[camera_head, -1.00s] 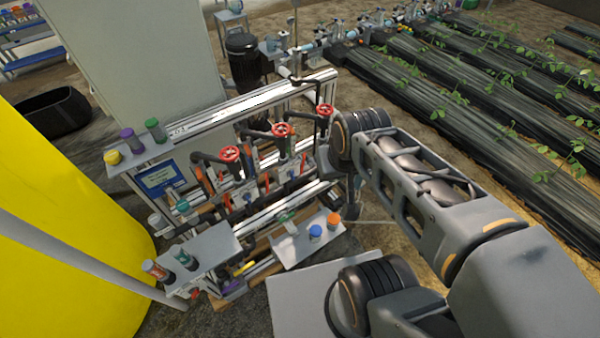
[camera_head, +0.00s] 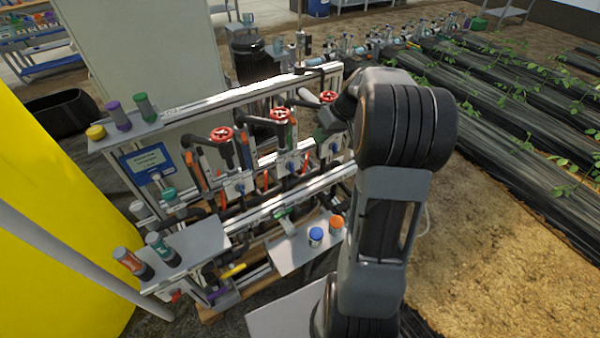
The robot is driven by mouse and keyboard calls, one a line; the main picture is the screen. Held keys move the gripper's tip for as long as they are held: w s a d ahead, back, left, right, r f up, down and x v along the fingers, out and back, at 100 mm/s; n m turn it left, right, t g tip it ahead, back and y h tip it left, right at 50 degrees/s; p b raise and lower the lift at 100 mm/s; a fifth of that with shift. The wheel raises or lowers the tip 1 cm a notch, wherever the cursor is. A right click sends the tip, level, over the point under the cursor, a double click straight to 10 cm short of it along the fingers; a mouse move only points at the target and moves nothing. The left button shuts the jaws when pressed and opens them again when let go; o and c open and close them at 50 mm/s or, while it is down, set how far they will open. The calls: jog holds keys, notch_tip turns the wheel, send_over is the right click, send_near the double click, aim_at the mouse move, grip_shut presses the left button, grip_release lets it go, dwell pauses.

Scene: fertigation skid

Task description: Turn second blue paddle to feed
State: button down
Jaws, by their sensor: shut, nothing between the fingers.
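Small blue paddles sit on pale valve plates along the middle of the skid frame. One is at the left (camera_head: 239,187), one is in the middle, second in the row (camera_head: 291,166), and one is at the right (camera_head: 334,148). They are too small for me to read their exact angle or any feed mark. My gripper (camera_head: 325,121) shows only in part, as a grey end at the left of my arm, near the right red handwheel. It is shut and empty, above and to the right of the second paddle, apart from it. My arm hides the rest of it.
Red handwheels (camera_head: 221,134) on black pipes stand above the paddle row, with orange and red handles close by. A low shelf (camera_head: 290,250) carries a blue and an orange cap. A yellow tank (camera_head: 50,220) fills the left. Bare soil (camera_head: 480,240) lies open at right.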

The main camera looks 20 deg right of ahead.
aim_at(291, 167)
jog(key=w+d+f+t+y+b, duration=0.1)
jog(key=w+d+f+b, duration=0.1)
jog(key=d+f, duration=0.3)
jog(key=w+a+f, duration=0.2)
jog(key=a+f, duration=0.5)
jog(key=a, duration=0.2)
jog(key=shift+w+f+n, duration=0.3)
jog(key=shift+w+f, duration=0.05)
jog(key=shift+w, duration=0.05)
